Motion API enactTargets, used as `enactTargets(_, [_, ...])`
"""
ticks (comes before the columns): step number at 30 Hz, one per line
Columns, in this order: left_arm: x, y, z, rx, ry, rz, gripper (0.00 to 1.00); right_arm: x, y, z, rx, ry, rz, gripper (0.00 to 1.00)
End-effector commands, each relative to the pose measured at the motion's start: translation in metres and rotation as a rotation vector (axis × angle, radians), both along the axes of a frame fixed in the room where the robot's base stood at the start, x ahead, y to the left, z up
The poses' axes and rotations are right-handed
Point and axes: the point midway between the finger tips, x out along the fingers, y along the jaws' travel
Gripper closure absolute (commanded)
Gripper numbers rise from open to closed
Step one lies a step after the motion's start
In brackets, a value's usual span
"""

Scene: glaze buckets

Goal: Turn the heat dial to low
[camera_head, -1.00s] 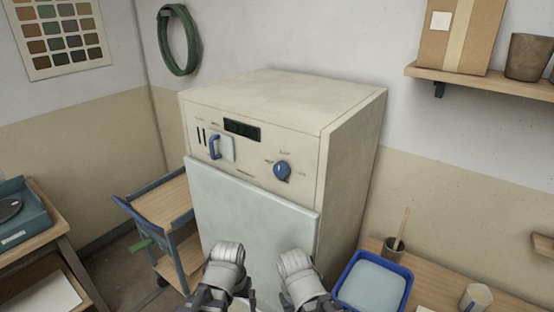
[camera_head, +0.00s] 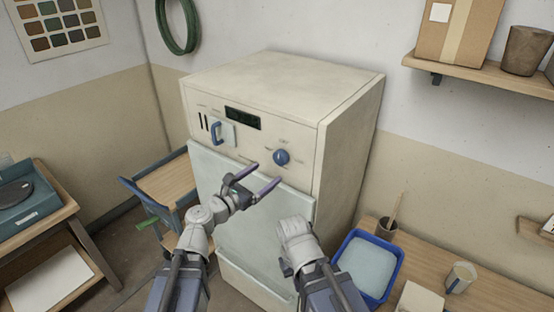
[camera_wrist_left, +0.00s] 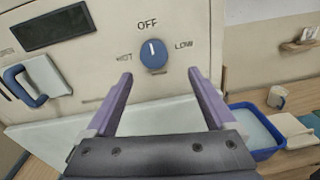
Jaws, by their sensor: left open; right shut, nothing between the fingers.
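The blue heat dial (camera_head: 282,157) is on the front panel of the cream kiln cabinet (camera_head: 270,90). In the left wrist view the dial (camera_wrist_left: 153,54) has its white mark pointing up to OFF, with HOT at its left and LOW at its right. My left gripper (camera_head: 263,178) is open and empty, its fingers reaching toward the panel just below and left of the dial. In the wrist view its fingertips (camera_wrist_left: 160,76) spread either side of the dial, apart from it. My right gripper (camera_head: 290,272) is low in front of the cabinet door; its fingers are mostly hidden behind its wrist.
A blue handle (camera_head: 216,133) and dark display (camera_head: 242,118) sit on the panel left of the dial. The pale door (camera_head: 230,190) juts out below. A cart (camera_head: 165,183) stands at left. A blue tray (camera_head: 345,285) is on the table at right.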

Motion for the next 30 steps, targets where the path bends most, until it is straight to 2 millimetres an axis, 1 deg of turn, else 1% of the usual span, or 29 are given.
enactTargets(1, [0.002, 0.003, 0.004, -0.051, 0.016, 0.016, 0.11, 0.0, 0.0, 0.0, 0.0, 0.0, 0.0, 1.0])
enactTargets(3, [0.003, 0.005, 0.008, -0.097, 0.031, 0.031, 0.11, 0.0, 0.0, 0.0, 0.0, 0.0, 0.0, 1.0])
enactTargets(11, [0.007, 0.004, 0.009, -0.116, 0.038, 0.034, 0.11, 0.0, 0.0, 0.0, 0.0, 0.0, 0.0, 1.0])
enactTargets(17, [0.023, -0.008, 0.009, -0.114, 0.037, 0.033, 0.11, 0.0, 0.0, 0.0, 0.0, 0.0, 0.0, 1.0])
enactTargets(25, [0.057, -0.032, 0.009, -0.112, 0.036, 0.032, 0.11, 0.0, 0.0, 0.0, 0.0, 0.0, 0.0, 1.0])
enactTargets(27, [0.063, -0.037, 0.009, -0.112, 0.036, 0.033, 0.11, 0.0, 0.0, 0.0, 0.0, 0.0, 0.0, 1.0])
enactTargets(30, [0.067, -0.04, 0.009, -0.112, 0.036, 0.034, 0.11, 0.0, 0.0, 0.0, 0.0, 0.0, 0.0, 1.0])
